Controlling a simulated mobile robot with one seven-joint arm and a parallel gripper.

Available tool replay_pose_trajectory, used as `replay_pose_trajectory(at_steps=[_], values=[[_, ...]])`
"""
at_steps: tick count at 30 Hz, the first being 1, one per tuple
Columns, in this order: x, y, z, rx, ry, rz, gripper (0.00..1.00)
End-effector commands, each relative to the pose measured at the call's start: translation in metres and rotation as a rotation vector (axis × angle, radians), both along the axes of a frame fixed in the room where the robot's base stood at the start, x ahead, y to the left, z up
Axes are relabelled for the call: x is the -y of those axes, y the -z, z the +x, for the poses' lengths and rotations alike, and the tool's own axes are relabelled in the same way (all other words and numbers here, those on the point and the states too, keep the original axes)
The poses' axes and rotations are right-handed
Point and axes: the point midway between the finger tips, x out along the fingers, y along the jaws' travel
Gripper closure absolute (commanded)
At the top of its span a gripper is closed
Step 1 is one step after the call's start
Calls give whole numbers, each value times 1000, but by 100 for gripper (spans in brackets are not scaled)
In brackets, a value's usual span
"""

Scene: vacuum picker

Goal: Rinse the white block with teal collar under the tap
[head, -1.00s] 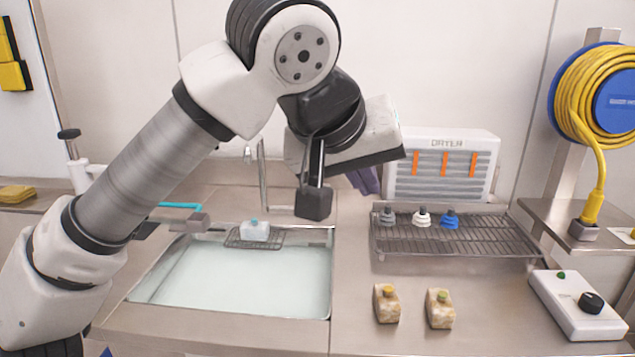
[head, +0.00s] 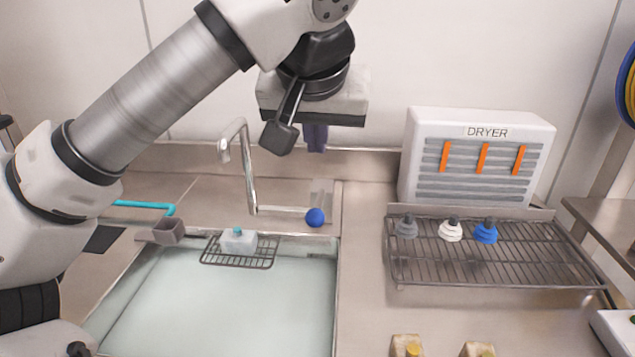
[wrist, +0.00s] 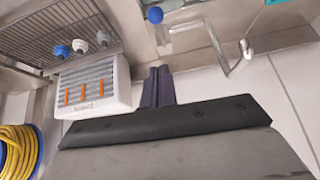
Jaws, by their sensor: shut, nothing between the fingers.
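The white block with the teal collar (head: 238,241) rests upright on a small wire rack (head: 256,260) at the back edge of the sink (head: 225,310). The metal tap (head: 247,165) rises behind it, with a blue ball knob (head: 315,217) to its right. My gripper (head: 316,138) is raised behind and above the sink, to the right of the tap spout and well apart from the block. In the wrist view, its dark purple fingers (wrist: 157,86) are together with nothing between them. The tap (wrist: 238,58) and blue knob (wrist: 154,15) also show there; the block does not.
A dryer (head: 478,160) stands right, behind a wire rack (head: 490,270) holding grey, white and blue suction cups. A teal pipe with a grey end (head: 168,231) is left of the sink.

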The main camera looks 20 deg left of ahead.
Motion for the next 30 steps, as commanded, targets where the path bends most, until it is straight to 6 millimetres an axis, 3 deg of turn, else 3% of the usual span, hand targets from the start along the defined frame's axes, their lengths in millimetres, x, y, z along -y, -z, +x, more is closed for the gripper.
replay_pose_trajectory(at_steps=[17,30], values=[[-2,7,4,-2,0,1,100],[-17,78,49,-3,1,-1,100]])
